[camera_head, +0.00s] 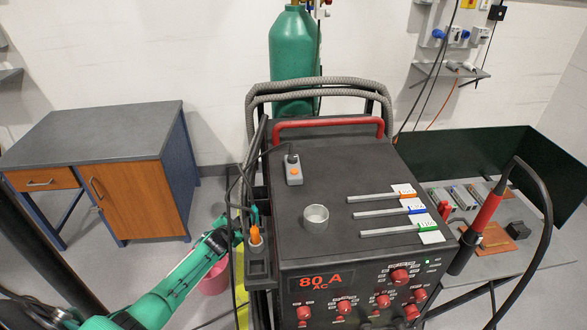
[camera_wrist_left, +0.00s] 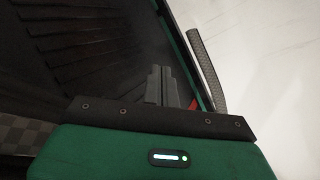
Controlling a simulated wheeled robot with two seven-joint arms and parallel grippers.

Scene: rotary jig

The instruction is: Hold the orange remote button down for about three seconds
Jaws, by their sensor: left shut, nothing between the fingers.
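The remote (camera_head: 293,172) is a small grey box with a round orange button (camera_head: 294,171) on it. It lies on the dark top of the welding machine (camera_head: 347,165), near the back left, with a cable running from it. My left arm comes in from the lower left, and its wrist is at the machine's left side, to the left of and in front of the remote. My left gripper (camera_wrist_left: 159,84) shows in the left wrist view with its fingers together and nothing between them. The remote cannot be made out there. My right gripper is not in view.
A side holder (camera_head: 258,263) with an orange-topped item is near my left wrist.

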